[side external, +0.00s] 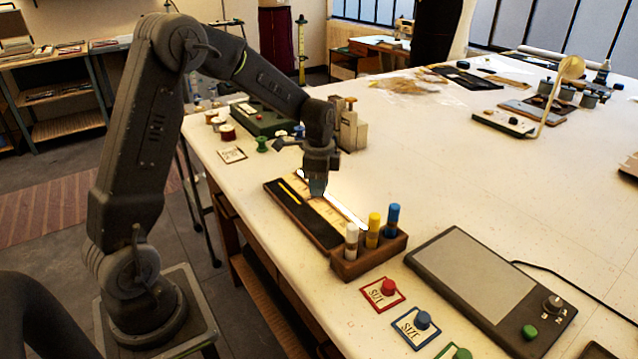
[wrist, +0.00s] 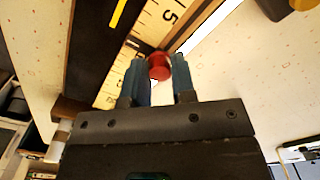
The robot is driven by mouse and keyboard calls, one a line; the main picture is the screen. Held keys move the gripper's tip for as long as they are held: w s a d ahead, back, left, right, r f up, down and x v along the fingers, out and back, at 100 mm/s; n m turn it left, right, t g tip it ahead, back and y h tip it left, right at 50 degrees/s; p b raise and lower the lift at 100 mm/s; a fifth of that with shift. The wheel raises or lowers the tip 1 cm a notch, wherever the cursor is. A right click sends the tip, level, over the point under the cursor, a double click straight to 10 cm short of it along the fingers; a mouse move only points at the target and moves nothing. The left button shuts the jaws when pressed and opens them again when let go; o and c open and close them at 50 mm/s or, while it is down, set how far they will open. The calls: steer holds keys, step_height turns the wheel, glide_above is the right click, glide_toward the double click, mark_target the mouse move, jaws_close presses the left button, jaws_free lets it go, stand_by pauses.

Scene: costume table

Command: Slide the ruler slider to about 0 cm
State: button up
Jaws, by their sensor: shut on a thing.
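The ruler (side external: 330,211) is a pale scale strip on a dark board (side external: 296,210) near the table's edge; its scale also shows in the wrist view (wrist: 118,88), with a printed 5 beyond the knob. The slider's red knob (wrist: 158,67) stands over the scale, a short way from the 5. My gripper (wrist: 160,75) is shut on the knob, with one blue finger on each side. In the side view my gripper (side external: 317,188) reaches down onto the ruler and hides the knob. The scale's 0 mark cannot be made out.
A wooden rack (side external: 372,262) with white, yellow and blue pegs stands at the ruler's near end. Size cards with coloured knobs and a grey tablet (side external: 480,280) lie closer to the camera. A beige block (side external: 350,128), a green box (side external: 262,119) and spools stand behind. Open tabletop lies to the right.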

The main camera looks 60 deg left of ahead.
mark_target(296, 175)
jaws_close()
steer(key=a, duration=1)
steer(key=shift+a, duration=0.35)
steer(key=o, duration=0.6)
jaws_free()
steer(key=shift+a, duration=0.1)
steer(key=o, duration=0.3)
step_height(296, 175, up, 14)
steer(key=shift+f, duration=0.1)
